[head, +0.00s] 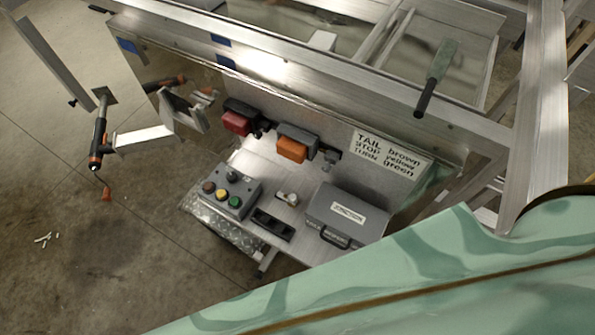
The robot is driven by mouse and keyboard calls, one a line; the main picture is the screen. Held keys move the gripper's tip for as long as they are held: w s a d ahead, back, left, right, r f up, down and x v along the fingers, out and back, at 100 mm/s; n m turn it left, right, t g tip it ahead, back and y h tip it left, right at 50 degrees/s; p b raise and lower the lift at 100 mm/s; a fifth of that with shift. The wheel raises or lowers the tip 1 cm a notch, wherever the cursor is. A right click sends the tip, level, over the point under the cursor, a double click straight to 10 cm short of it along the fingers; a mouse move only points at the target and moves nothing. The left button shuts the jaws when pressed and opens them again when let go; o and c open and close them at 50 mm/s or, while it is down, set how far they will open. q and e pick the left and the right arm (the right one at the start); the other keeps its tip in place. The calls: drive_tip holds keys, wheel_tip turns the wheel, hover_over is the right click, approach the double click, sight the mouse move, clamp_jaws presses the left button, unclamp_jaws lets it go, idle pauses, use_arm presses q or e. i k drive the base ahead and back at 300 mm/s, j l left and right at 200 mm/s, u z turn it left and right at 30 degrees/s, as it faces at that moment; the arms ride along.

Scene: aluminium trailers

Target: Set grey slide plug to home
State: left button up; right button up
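A small pale grey fitting (288,198) with a darker collar lies on the metal shelf (262,165). It may be the grey slide plug, but it is too small to be sure. A grey connector-like part (332,157) sits beside the orange lamp (291,148), so I cannot tell for certain which is the plug. A black block with two recesses (272,224) is just below the pale fitting; I cannot tell whether it is the home place. Neither of my grippers shows in the head view, and nothing is touching the small grey parts.
A button box (232,192) stands left on the shelf; a grey junction box (346,215) stands right. A red lamp (236,122) and wiring label (388,153) are behind. A jack with crank (98,140) stands left. A mint-green surface (440,270) covers the lower right.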

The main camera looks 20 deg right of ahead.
sight(332, 157)
drive_tip(key=z, duration=1)
